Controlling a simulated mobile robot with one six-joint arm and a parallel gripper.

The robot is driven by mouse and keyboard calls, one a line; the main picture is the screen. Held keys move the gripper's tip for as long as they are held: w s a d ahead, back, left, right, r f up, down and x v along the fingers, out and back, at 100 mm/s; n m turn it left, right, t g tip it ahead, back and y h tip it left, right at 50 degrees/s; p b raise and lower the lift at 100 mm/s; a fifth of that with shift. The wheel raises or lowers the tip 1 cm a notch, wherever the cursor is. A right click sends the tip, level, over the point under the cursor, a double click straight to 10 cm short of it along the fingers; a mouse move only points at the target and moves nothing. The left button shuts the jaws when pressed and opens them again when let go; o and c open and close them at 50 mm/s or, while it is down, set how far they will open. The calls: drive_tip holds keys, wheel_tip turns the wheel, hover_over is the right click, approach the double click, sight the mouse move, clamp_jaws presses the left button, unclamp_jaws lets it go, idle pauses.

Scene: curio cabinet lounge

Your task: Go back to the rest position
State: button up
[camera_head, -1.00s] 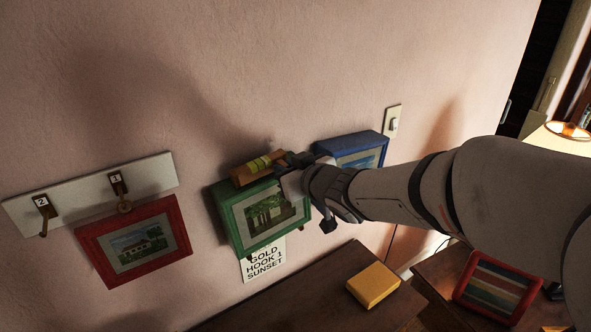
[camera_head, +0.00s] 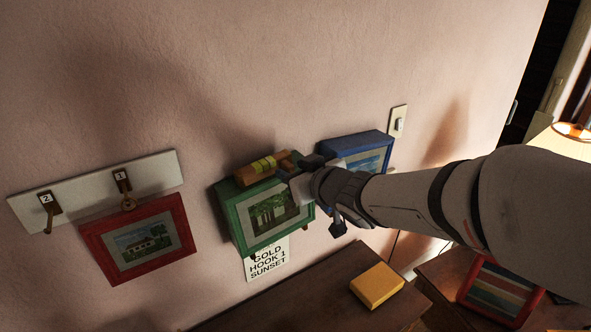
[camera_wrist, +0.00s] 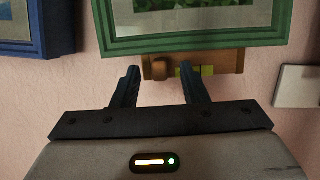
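My gripper (camera_wrist: 159,85) is open, its two dark fingers apart with nothing held between them. In the head view my gripper (camera_head: 303,170) is at the right end of a small wooden spirit level (camera_head: 262,167). The level rests along the top of the green picture frame (camera_head: 233,222). In the wrist view, which looks inverted, the level (camera_wrist: 229,63) shows beyond the fingertips, against the green frame (camera_wrist: 200,42). One finger overlaps the level in that view. Whether the finger touches it cannot be told.
A blue frame (camera_head: 352,144) hangs right of the green one, close behind my wrist. A red frame (camera_head: 100,248) hangs below the hook board (camera_head: 85,187). A dark cabinet top (camera_head: 310,295) with a yellow block (camera_head: 377,286) lies below. A lamp (camera_head: 571,132) stands far right.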

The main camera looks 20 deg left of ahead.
drive_tip(key=s+d+f+m+t+h, duration=0.1)
drive_tip(key=s+d+m+h, duration=0.2)
drive_tip(key=d, duration=0.8)
drive_tip(key=d+m+h, duration=0.3)
drive_tip(key=d+h, duration=0.3)
drive_tip(key=d, duration=0.5)
drive_tip(key=s+d+f+m+g+h, duration=0.1)
drive_tip(key=s+d+f+m+g, duration=0.1)
drive_tip(key=s, duration=0.6)
drive_tip(key=s+d+f+m+g, duration=0.2)
drive_tip(key=s+d+f+g, duration=0.3)
drive_tip(key=s+d, duration=0.2)
drive_tip(key=shift+s+d+m+h, duration=0.2)
drive_tip(key=shift+s+m+h, duration=0.15)
drive_tip(key=shift+s, duration=0.3)
